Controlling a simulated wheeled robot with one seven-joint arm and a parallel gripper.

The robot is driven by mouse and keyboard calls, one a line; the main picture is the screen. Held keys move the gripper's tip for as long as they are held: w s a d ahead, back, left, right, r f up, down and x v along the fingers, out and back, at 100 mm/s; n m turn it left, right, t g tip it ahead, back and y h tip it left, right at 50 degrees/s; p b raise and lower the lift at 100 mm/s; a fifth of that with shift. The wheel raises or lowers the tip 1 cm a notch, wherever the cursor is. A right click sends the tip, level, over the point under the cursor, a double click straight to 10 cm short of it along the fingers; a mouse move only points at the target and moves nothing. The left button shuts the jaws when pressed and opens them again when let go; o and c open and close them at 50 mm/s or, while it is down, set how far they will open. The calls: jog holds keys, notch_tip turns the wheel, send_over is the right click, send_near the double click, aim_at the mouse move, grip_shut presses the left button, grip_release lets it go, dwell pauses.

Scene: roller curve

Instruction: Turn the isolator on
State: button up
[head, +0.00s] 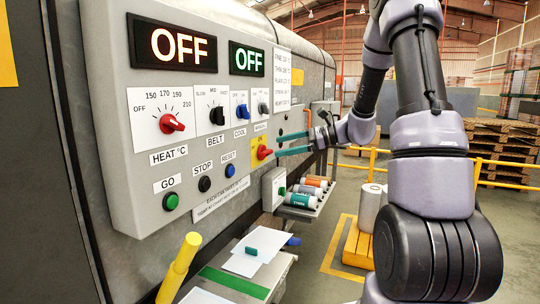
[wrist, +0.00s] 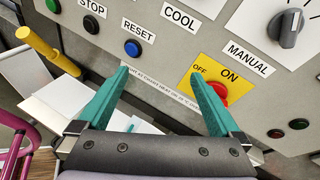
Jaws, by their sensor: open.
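The isolator is a red rotary knob (head: 264,152) on a yellow plate, low on the right of the grey control panel. In the wrist view the red knob (wrist: 220,91) shows partly behind my right-hand finger, and its yellow plate (wrist: 235,67) reads OFF at left and ON at upper right. My gripper (head: 278,146) is open and empty, its two teal fingers pointing at the panel close to the knob. In the wrist view the gap between the fingertips (wrist: 160,73) lies left of the knob. Whether a finger touches the knob cannot be told.
Two panel displays (head: 178,45) (head: 246,59) read OFF. Nearby are the red heat knob (head: 171,123), the blue cool knob (head: 242,111) and the green GO button (head: 171,201). A tray of rolls (head: 304,199) sits below the gripper.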

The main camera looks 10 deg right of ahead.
aim_at(270, 153)
jog(key=w+d+f+m+t, duration=0.5)
jog(key=w+d+f+m, duration=0.15)
jog(key=w, duration=0.25)
jog(key=shift+y, duration=0.3)
jog(key=x, duration=1)
jog(key=shift+r, duration=0.15)
jog(key=c, duration=1.1)
jog(key=shift+o, duration=0.2)
